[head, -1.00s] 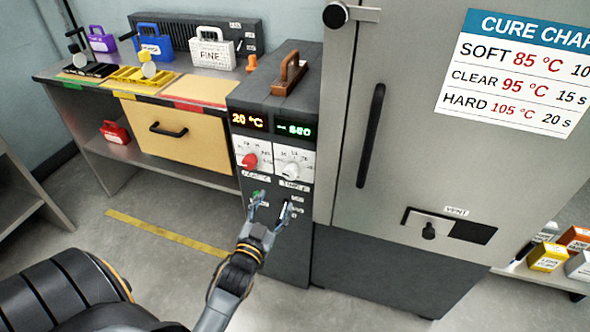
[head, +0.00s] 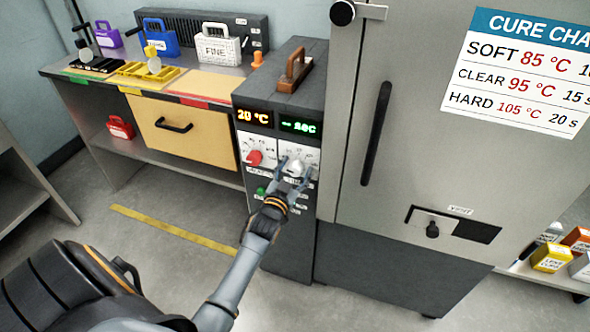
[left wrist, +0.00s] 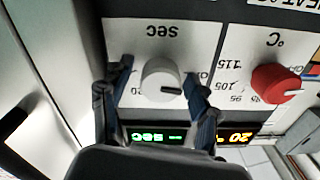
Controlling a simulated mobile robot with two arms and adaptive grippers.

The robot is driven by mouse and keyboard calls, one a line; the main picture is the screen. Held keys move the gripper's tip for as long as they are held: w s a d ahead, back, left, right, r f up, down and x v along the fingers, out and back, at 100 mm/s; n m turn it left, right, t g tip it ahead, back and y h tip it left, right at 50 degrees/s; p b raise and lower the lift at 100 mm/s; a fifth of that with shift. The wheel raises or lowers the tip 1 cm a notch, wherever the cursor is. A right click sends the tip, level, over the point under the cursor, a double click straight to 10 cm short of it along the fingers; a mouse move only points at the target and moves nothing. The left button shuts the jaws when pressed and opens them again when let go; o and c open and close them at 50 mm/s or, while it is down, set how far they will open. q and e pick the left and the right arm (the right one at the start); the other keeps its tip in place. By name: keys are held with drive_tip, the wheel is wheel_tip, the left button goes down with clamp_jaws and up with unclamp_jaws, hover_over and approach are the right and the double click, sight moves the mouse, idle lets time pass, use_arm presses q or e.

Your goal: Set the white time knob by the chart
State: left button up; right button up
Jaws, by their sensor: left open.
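The white time knob (head: 296,167) is on the front of the dark control box, below the green "-- sec" display (head: 299,126). In the left wrist view the white knob (left wrist: 162,82) has a dark pointer line and a "sec" label on its plate. My left gripper (head: 291,176) is open, with its fingertips on either side of the knob; contact cannot be told. The red temperature knob (head: 254,158) sits to the left, under the display reading 20 °C (head: 254,117). The cure chart (head: 525,70) lists SOFT 85 °C, CLEAR 95 °C and HARD 105 °C; HARD has 20 s. My right gripper is not in view.
A tall grey cabinet (head: 410,150) with a black handle (head: 375,134) stands right of the control box. A workbench with a drawer (head: 185,135) and coloured cases is at the left. A green button (head: 261,191) sits below the red knob.

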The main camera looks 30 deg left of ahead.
use_arm(q)
drive_tip(key=shift+c, duration=1.3)
drive_tip(key=c, duration=0.9)
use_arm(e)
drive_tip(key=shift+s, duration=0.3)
use_arm(q)
drive_tip(key=m, duration=0.3)
drive_tip(key=shift+m, duration=0.3)
drive_tip(key=m, duration=0.4)
drive_tip(key=shift+f, duration=0.1)
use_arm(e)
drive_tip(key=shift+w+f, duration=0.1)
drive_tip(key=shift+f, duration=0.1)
use_arm(q)
drive_tip(key=shift+m, duration=0.3)
